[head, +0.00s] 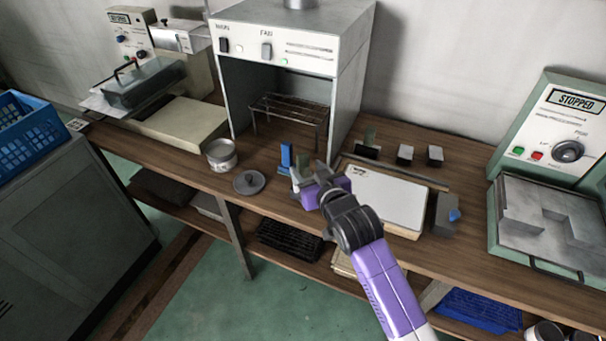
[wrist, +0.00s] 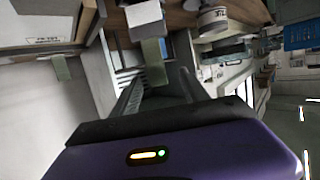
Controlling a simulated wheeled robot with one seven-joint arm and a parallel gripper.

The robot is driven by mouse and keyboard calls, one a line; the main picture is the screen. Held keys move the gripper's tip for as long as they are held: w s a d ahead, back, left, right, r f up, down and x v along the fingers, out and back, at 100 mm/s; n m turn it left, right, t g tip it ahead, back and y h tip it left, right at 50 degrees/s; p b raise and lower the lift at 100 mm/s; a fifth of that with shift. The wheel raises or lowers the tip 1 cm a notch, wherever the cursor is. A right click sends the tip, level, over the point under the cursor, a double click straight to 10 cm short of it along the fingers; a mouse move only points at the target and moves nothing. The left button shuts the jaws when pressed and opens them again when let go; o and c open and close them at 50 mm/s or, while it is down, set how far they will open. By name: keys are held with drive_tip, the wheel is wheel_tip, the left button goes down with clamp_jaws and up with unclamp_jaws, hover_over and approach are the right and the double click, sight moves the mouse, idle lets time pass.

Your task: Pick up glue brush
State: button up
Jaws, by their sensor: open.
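My gripper (head: 311,176) is over the bench, left of the white board, with its jaws open. In the wrist view my gripper (wrist: 160,78) shows two dark fingers set apart, with nothing clearly held. I cannot make out the glue brush for certain. A narrow blue upright piece (head: 287,158) stands just left of my gripper and may be its handle.
A white board (head: 385,196) lies right of my gripper, with a grey block (head: 446,213) beside it. A tin (head: 221,154) and a round dark lid (head: 249,182) are to the left. The fume hood (head: 347,100) stands behind. Small pale blocks (head: 405,153) sit at the back.

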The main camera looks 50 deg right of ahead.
sight(305, 161)
drive_tip(key=x, duration=0.3)
drive_tip(key=p+x, duration=0.1)
drive_tip(key=shift+w+d+r, duration=0.1)
drive_tip(key=shift+d+r, duration=0.15)
drive_tip(key=shift+d, duration=0.1)
drive_tip(key=shift+w+d+f, duration=0.15)
drive_tip(key=shift+w+f, duration=0.05)
drive_tip(key=shift+w, duration=0.2)
clamp_jaws()
